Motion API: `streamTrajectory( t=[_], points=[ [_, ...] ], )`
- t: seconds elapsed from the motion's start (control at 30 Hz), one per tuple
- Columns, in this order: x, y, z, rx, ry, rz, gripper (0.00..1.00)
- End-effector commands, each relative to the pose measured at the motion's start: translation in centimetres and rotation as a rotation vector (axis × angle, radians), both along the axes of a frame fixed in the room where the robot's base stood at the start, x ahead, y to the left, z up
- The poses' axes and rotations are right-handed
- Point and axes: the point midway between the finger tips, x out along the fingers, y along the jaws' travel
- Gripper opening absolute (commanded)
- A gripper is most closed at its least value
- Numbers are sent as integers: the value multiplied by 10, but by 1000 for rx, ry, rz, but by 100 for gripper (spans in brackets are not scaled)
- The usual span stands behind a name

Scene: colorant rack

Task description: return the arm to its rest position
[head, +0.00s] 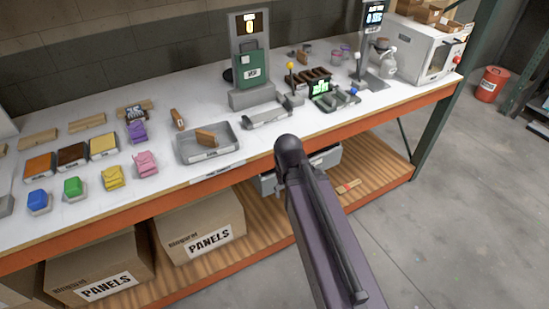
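A dark link of my own arm (325,235) reaches from the bottom of the head view up to a rounded joint in front of the bench edge. My gripper does not show; no fingers can be made out. The long white workbench (290,127) with an orange front edge runs behind the arm. The arm hides part of the lower shelf and a grey bin there.
A grey tray (222,154) holds a brown piece. A green-panelled station (251,65), colored blocks and pouches, and a white machine (418,50) stand on the bench. Panel boxes (200,222) sit below.

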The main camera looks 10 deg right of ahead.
Motion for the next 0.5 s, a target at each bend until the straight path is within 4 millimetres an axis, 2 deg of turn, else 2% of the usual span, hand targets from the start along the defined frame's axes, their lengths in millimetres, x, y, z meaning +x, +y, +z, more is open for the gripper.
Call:
streamTrajectory(
  t=[0.27, 0.5],
  points=[
    [0, 0, 25, 0, -1, -1, 57],
    [0, 0, 26, 0, -1, -1, 57]
  ],
)
